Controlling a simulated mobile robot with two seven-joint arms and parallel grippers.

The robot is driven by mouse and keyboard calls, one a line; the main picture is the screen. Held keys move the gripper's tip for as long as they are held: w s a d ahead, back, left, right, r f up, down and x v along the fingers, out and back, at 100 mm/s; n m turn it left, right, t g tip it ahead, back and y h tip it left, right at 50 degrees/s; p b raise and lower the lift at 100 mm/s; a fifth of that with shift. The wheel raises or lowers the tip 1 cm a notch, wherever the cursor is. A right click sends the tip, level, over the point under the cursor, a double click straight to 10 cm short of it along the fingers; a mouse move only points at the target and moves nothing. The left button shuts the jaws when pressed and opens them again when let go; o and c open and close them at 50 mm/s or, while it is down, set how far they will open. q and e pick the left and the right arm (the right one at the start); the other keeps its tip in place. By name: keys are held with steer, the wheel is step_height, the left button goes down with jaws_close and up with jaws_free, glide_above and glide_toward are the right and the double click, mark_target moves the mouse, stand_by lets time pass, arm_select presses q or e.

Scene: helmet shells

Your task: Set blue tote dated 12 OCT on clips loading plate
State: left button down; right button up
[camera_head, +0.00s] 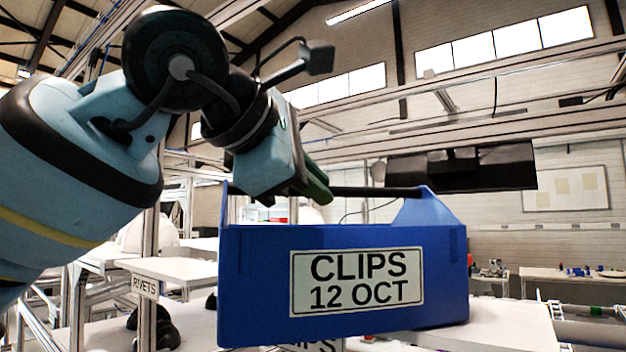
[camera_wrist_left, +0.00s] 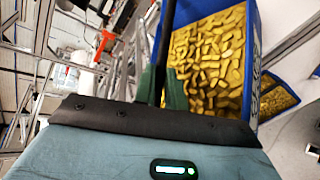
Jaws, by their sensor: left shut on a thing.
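The blue tote (camera_head: 345,240) has a white label reading CLIPS 12 OCT and hangs upright, close in front of the head camera. My left gripper (camera_head: 318,190) is shut on its dark handle bar (camera_head: 365,191). In the left wrist view the gripper fingers (camera_wrist_left: 162,88) close around the bar, and the tote (camera_wrist_left: 252,50) holds many yellow clips. A white plate (camera_head: 500,326) shows behind the tote at lower right. Below the tote a partly hidden sign (camera_head: 322,346) shows letters like IPS. I cannot tell whether the tote touches anything below. My right gripper is not in view.
A white plate with a RIVETS sign (camera_head: 145,286) is at the left, among metal frame posts. Another blue container with yellow pieces (camera_wrist_left: 277,102) shows beside the tote in the wrist view. Dark rounded objects (camera_head: 158,328) sit at lower left.

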arm_select(q)
steer(key=c, duration=1.8)
jaws_free()
steer(key=shift+f, duration=0.1)
steer(key=o, duration=0.3)
steer(key=shift+o, duration=0.2)
